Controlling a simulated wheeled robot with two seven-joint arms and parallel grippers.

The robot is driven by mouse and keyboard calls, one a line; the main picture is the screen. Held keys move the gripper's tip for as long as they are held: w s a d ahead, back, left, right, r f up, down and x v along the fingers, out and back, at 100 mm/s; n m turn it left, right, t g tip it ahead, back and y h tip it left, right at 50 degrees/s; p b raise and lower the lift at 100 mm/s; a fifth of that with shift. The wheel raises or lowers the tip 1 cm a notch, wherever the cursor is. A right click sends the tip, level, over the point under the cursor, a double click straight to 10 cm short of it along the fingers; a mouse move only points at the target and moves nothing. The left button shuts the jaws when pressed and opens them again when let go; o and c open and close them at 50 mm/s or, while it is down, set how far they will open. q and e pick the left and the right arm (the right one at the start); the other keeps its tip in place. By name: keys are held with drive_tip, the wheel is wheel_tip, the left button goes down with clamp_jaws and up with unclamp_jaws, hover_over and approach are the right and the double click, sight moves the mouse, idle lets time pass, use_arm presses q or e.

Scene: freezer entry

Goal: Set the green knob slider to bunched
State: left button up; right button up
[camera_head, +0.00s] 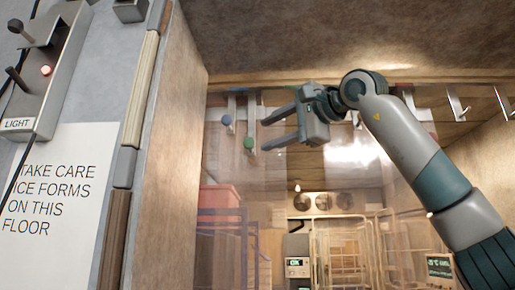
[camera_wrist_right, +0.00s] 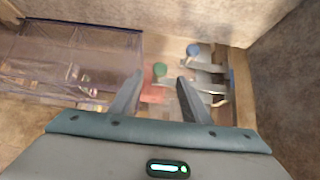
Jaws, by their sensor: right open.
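The green knob (camera_head: 249,144) is a small round knob at the lower end of a grey slider bar under the top of the freezer doorway. My right gripper (camera_head: 266,135) is open, its two fingers pointing left, with the tips just right of the green knob. In the right wrist view the green knob (camera_wrist_right: 160,70) shows in the gap between the fingertips (camera_wrist_right: 159,78), seemingly a little beyond them. I cannot tell whether the fingers touch it. My left gripper is not in view.
A blue knob (camera_head: 227,120) hangs on a similar bar close by, left of the green one. A clear curtain (camera_head: 300,175) hangs across the doorway. The wooden door jamb (camera_head: 170,150) stands to the left. Metal hooks (camera_head: 457,106) are at the upper right.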

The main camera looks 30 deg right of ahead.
drive_tip(key=v, duration=0.3)
drive_tip(key=shift+s+b, duration=0.35)
drive_tip(key=shift+b, duration=0.05)
idle(0.4)
